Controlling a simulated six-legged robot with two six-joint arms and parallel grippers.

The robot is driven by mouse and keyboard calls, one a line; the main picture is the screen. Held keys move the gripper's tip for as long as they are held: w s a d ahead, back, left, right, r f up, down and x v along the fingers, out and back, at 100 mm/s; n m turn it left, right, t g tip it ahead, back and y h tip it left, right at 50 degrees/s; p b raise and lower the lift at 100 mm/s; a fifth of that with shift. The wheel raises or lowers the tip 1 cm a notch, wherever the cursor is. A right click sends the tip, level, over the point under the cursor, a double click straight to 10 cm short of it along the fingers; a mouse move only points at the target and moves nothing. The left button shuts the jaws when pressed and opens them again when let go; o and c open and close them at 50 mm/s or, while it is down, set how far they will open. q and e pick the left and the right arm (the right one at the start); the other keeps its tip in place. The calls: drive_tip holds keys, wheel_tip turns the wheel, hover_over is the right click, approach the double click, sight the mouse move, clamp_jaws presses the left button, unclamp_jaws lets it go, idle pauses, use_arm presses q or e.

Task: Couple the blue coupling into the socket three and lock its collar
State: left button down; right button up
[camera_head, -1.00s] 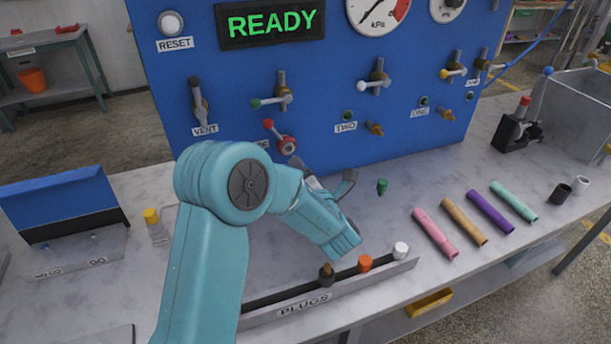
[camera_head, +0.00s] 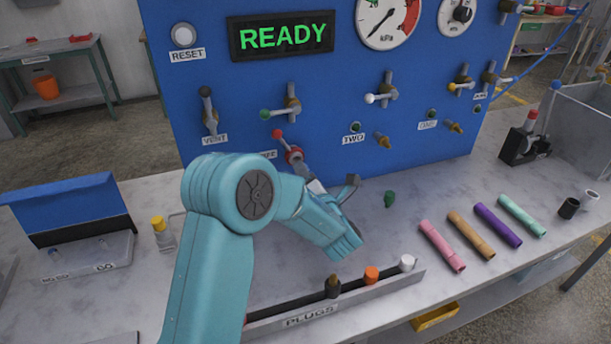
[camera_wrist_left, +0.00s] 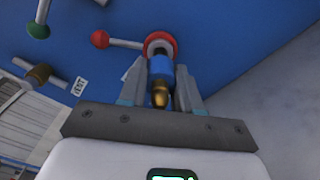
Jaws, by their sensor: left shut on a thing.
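Socket three, a red-ringed fitting (camera_head: 293,155) with a red-knobbed lever, is low on the blue panel; its label is partly hidden by my arm. It also shows in the left wrist view (camera_wrist_left: 160,43). My left gripper (camera_wrist_left: 160,85) is shut on the blue coupling (camera_wrist_left: 160,67), with its brass end toward the wrist camera. The coupling lines up with the red ring and its far end meets it in the picture; I cannot tell how deep it sits. In the head view my own arm hides most of the coupling. My right gripper is not in view.
The panel (camera_head: 220,100) carries other levers and sockets, labelled VENT, TWO and ONE, and a READY display (camera_head: 281,38).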

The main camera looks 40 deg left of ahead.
use_arm(q)
drive_tip(key=shift+x, duration=1.7)
idle(2.5)
drive_tip(key=shift+a+r, duration=0.1)
drive_tip(key=shift+r, duration=0.05)
drive_tip(key=c, duration=0.7)
unclamp_jaws()
drive_tip(key=shift+w+a, duration=0.1)
drive_tip(key=b+v, duration=0.2)
drive_tip(key=v, duration=1.4)
